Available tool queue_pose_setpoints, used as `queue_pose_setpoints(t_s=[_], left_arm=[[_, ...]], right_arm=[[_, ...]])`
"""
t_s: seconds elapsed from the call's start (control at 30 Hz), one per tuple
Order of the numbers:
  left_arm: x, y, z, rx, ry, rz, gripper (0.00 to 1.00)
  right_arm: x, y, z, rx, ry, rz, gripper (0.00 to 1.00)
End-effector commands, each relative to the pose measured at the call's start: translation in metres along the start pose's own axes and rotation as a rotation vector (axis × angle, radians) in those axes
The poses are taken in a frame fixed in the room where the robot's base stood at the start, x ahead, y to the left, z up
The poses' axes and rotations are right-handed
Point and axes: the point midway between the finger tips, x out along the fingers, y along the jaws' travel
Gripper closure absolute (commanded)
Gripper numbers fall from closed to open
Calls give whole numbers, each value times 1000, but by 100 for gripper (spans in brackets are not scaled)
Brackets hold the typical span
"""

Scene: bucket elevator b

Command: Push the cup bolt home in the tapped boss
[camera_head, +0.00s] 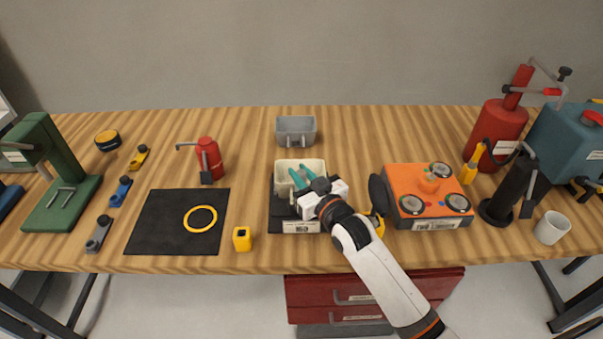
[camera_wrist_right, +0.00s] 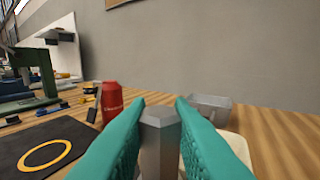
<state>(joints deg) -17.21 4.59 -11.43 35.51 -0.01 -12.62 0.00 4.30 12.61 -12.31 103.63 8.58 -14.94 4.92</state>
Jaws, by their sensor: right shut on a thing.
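My right gripper (camera_head: 300,173) reaches in from the lower right over the cream bucket (camera_head: 314,166), which sits on a black base (camera_head: 283,212) with a white label. In the right wrist view its two teal fingers (camera_wrist_right: 160,108) are shut on a grey hex-headed bolt (camera_wrist_right: 158,140), which stands between them. The bolt's lower end is out of sight, and in the head view the fingers hide it. I cannot see the tapped boss, nor tell how deep the bolt sits. The cream bucket's rim also shows in the right wrist view (camera_wrist_right: 240,150). My left gripper is not in view.
A grey bucket (camera_head: 296,130) stands behind. An orange box with dials (camera_head: 412,172) is close on the right. A yellow block (camera_head: 242,238), a black mat (camera_head: 160,220) with a yellow ring (camera_head: 201,218) and a red bottle (camera_head: 209,158) are left. Bare wood lies between.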

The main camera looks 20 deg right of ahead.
Motion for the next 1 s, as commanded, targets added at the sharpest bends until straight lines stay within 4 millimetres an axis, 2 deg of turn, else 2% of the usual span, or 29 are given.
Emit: queue_pose_setpoints(t_s=[1.0], left_arm=[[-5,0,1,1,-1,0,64]], right_arm=[[0,0,0,0,-2,0,100]])
